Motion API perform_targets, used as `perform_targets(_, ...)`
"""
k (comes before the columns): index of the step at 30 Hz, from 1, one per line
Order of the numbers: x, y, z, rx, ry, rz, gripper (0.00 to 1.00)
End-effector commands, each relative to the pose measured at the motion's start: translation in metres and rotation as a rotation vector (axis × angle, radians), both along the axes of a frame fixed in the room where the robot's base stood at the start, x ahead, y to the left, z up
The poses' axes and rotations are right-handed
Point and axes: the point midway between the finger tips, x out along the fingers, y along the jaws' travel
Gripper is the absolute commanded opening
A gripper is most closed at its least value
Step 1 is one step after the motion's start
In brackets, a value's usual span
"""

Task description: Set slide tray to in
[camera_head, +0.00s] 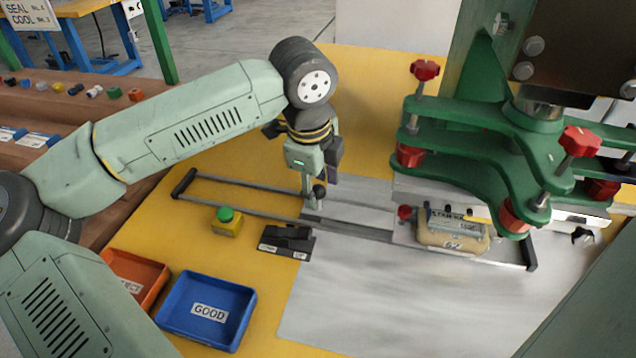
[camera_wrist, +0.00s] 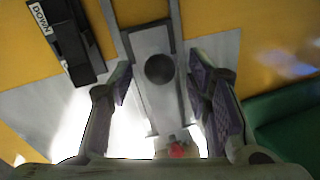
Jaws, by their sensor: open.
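The slide tray (camera_head: 402,231) lies on two dark rails at the foot of the green press, with a tan part marked G2 (camera_head: 455,238) on it. A bar runs left from the tray to a round black knob (camera_head: 319,191), which also shows in the wrist view (camera_wrist: 160,68). My gripper (camera_head: 317,180) points down at the knob. In the wrist view my gripper (camera_wrist: 161,78) is open, with its purple-padded fingers either side of the knob and gaps on both sides. Contact height is hard to judge.
The green press (camera_head: 480,125) with red knobs stands over the right end of the rails. A black DOWN switch (camera_head: 287,240) and a green button box (camera_head: 227,221) sit near the rails. Blue GOOD (camera_head: 205,336) and orange (camera_head: 135,262) bins stand front left.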

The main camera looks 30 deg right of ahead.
Motion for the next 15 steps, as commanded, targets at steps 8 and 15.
perform_targets(8, 0.0003, -0.0009, -0.0053, 0.0, 0.0, -0.001, 0.45)
perform_targets(15, 0.0004, -0.0008, -0.005, 0.0, 0.0, -0.001, 0.34)
